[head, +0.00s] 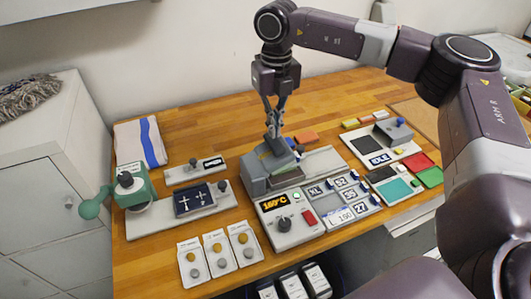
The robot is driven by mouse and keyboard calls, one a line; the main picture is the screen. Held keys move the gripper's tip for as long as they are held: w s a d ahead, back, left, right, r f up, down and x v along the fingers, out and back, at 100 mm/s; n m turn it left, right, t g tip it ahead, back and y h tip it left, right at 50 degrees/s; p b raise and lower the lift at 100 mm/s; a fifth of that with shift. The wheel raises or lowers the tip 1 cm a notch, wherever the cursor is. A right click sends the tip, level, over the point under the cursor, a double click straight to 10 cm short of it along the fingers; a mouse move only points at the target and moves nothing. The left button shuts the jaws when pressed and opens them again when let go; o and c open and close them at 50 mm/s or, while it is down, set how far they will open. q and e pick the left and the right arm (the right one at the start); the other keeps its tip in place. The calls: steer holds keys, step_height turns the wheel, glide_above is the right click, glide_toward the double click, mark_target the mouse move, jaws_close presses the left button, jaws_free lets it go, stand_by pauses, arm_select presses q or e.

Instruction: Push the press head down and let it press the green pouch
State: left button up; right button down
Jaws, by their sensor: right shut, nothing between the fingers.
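The heat press (256,184) is a grey machine near the middle of the table, with a lit temperature display on its control box. Its grey press head (279,148) sits over the base. My right gripper (273,133) points down from above, shut and empty, with its fingertips at the top of the press head; I cannot tell whether they touch. A small pale green and yellow patch shows at the press head, but I cannot tell whether it is the green pouch. My left gripper is out of view.
A control box (287,222) stands in front of the press, beside a panel of size labels (342,200). A teal hand machine (133,185) stands at left, and red (418,161) and green (430,177) trays at right. Several tagged cards lie along the front edge.

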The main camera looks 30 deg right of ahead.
steer(key=shift+f, duration=0.15)
steer(key=shift+f+b, duration=0.6)
steer(key=shift+f, duration=0.05)
